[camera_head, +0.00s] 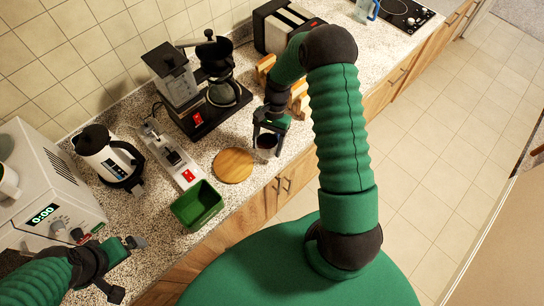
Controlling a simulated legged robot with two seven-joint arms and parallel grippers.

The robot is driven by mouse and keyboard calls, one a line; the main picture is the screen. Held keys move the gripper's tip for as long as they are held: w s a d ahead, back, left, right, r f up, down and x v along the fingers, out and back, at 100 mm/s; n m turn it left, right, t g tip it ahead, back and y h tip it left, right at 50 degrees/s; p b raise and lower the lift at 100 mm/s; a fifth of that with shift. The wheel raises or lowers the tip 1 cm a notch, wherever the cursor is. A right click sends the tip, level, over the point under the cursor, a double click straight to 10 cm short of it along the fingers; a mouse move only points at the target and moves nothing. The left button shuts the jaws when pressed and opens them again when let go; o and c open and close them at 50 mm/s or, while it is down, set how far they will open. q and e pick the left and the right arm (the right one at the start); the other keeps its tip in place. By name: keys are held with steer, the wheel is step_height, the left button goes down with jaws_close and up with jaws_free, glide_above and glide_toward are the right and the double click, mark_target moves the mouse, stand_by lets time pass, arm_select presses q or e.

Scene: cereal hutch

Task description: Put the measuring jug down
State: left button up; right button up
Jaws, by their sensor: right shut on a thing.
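The measuring jug (266,143) shows as a small vessel with a pale wall and a dark inside, at the counter's front edge. My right gripper (268,130) is shut on it from above and behind; the fingers partly cover it. The jug is right of a round wooden board (232,165) and apart from it. I cannot tell whether its base touches the counter. My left gripper (126,268) is open and empty at the lower left, in front of the microwave.
A green bin (197,206), a white-black kettle (106,157), a scale-like device (172,154) and a coffee maker (205,103) crowd the speckled counter (214,143). A toaster (283,27) and blue-handled jug (366,10) stand farther back. A microwave (48,188) is left.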

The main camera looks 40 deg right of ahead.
mark_target(267, 140)
steer(key=shift+w+d+f, duration=0.1)
steer(key=shift+w+d, duration=0.2)
steer(key=shift+w, duration=0.2)
steer(key=shift+w+d, duration=0.25)
steer(key=shift+w, duration=0.25)
steer(key=shift+w+d+f+p, duration=0.15)
steer(key=shift+p, duration=0.15)
step_height(267, 140, down, 3)
steer(key=shift+p, duration=0.75)
steer(key=shift+f, duration=0.15)
steer(key=shift+f, duration=0.1)
steer(key=o, duration=1.7)
steer(key=shift+o, duration=0.2)
